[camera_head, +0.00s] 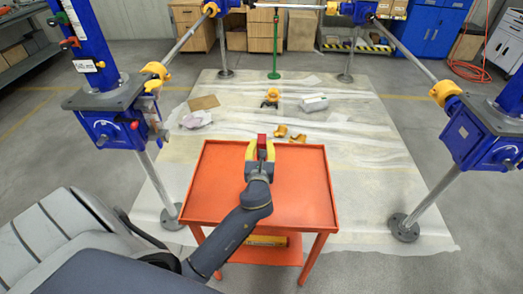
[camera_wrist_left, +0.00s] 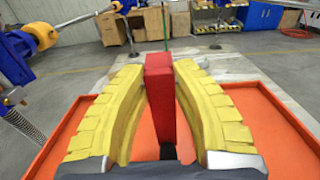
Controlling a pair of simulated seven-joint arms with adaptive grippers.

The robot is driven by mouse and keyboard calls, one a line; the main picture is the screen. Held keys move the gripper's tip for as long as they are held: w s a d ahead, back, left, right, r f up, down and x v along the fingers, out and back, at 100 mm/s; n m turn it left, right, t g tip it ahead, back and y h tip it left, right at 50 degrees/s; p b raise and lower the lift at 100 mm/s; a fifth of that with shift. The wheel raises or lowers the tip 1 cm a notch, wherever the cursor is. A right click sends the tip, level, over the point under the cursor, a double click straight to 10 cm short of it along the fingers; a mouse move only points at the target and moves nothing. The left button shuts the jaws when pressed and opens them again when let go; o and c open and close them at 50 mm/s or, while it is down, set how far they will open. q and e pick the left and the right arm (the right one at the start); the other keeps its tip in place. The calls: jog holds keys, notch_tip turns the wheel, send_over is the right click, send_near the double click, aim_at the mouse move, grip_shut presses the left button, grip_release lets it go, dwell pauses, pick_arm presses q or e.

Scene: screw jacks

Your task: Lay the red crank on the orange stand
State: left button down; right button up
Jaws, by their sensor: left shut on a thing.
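The red crank (camera_head: 262,141) is held between the yellow fingers of my left gripper (camera_head: 260,150), over the far part of the orange stand (camera_head: 305,212). In the left wrist view the red crank (camera_wrist_left: 160,95) is a red block narrowing to a dark end near the gripper palm. The yellow fingers of the left gripper (camera_wrist_left: 165,75) close around it from both sides. The orange stand (camera_wrist_left: 268,108) lies below, with its raised rim visible. Whether the crank touches the stand cannot be told. The right gripper is not in view.
Blue screw jacks (camera_head: 108,122) and (camera_head: 480,135) stand on steel posts at left and right. Yellow clamp pieces (camera_head: 281,131) and a grey part (camera_head: 314,103) lie on the floor sheet behind the stand. The stand's top is bare beside my arm.

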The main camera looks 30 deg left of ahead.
pick_arm(q)
jog(key=shift+f, duration=0.9)
jog(key=shift+f, duration=0.15)
jog(key=c, duration=1.2)
grip_release()
jog(key=shift+f, duration=0.1)
jog(key=v, duration=1.2)
